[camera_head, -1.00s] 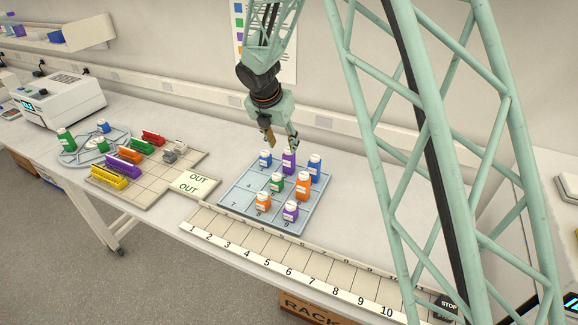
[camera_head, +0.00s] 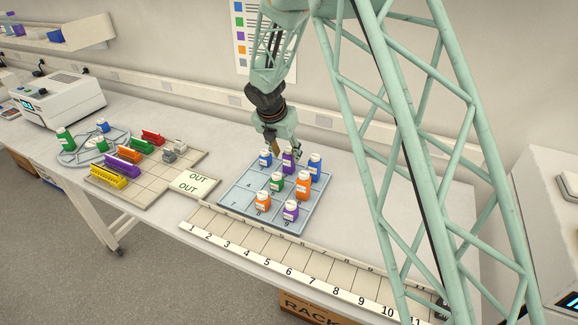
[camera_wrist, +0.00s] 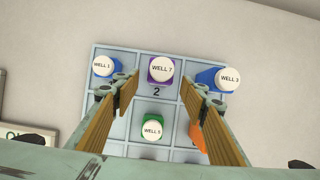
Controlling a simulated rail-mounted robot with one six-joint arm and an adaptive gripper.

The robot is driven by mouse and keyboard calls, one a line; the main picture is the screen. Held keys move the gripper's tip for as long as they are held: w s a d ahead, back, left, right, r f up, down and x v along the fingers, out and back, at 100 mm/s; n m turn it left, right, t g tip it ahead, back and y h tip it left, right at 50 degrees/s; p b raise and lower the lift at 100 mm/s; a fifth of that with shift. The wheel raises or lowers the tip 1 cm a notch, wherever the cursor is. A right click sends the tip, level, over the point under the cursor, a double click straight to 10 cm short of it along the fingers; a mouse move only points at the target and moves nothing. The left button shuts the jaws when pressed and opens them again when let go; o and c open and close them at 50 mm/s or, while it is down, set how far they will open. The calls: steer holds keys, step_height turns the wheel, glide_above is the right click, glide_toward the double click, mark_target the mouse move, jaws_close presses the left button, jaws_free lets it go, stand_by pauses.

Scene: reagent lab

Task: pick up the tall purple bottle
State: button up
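The tall purple bottle (camera_head: 288,160) stands upright in the back row of the blue-grey tray (camera_head: 234,192). My gripper (camera_head: 287,150) is open and empty, pointing down at the back row. In the wrist view its two fingers (camera_wrist: 160,90) are spread wide, with the purple bottle between them in the picture and farther out. I cannot tell whether the fingertips are level with the cap. A shorter purple bottle (camera_head: 290,211) stands in cell 9 at the front.
A blue bottle (camera_head: 265,158) stands left of the purple one and another blue bottle (camera_head: 314,167) right of it. A green bottle (camera_head: 277,182) and orange bottles (camera_head: 304,184) stand in front. A numbered rack (camera_head: 275,262) lies before the tray.

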mark_target(289, 161)
steer(key=shift+w+f, duration=0.25)
steer(key=shift+f, duration=0.3)
steer(key=shift+d+f, duration=0.1)
steer(key=shift+b+x, duration=0.3)
steer(key=shift+x, duration=2.2)
steer(key=shift+w, duration=0.2)
steer(key=c, duration=0.9)
steer(key=shift+r, duration=0.25)
steer(key=shift+c, duration=0.2)
steer(key=shift+r+p, duration=0.75)
steer(key=shift+r, duration=4.1)
